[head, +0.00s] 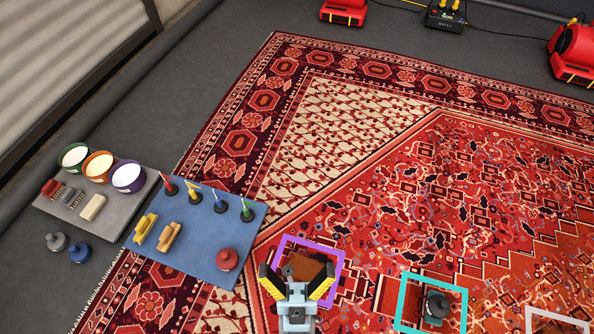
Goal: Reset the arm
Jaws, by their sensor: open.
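My gripper (297,270) is at the bottom centre of the head view, over the patterned red rug (370,180). Its two yellow-and-black fingers are spread apart with nothing between them. A purple square frame (314,243) lies on the rug just beyond the gripper, and the fingers overlap it in the picture. A brown patch (303,265) shows inside the frame, partly hidden by the gripper. I cannot tell the gripper's height above the rug.
Left, a blue mat (205,235) holds several upright tools, two yellowish brushes and a red round-handled piece (227,259). A grey board (122,215) holds bowls and brushes. Right, a cyan frame (437,281) surrounds a dark knobbed piece (436,304). Red machines (575,52) stand at the back.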

